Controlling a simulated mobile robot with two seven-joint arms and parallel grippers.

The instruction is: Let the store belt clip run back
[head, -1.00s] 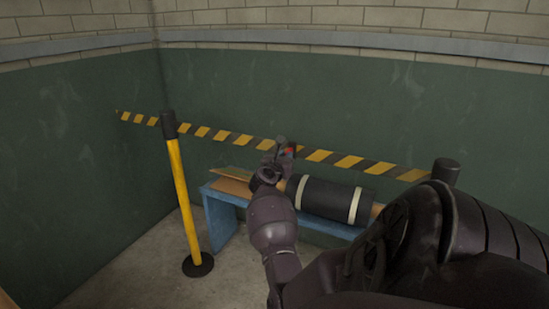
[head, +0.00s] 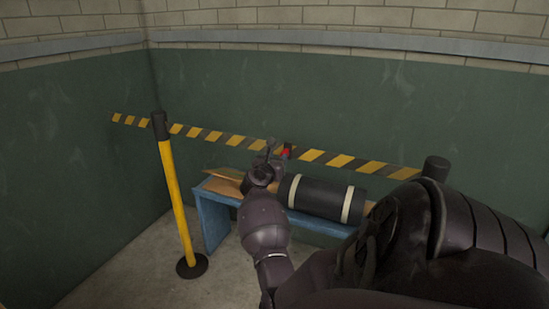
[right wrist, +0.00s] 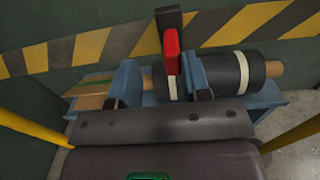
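The black and red belt clip (head: 287,152) sits in the line of the yellow and black striped belt (head: 340,160), with belt on both sides of it. In the right wrist view the red part of the clip (right wrist: 171,50) stands upright below a black block. My right gripper (head: 268,148) is just left of the clip in the head view. In the right wrist view its two blue-grey fingers (right wrist: 158,70) are apart, and the clip shows beyond the gap, nearer the right finger. I cannot tell whether that finger touches it. My left gripper is out of view.
A yellow post (head: 176,200) with a black top and round base stands left; a black post top (head: 436,168) shows right. Behind the right arm, a blue bench (head: 213,218) bears a black roll with pale straps (head: 318,198) and flat boards. Green walls close the corner.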

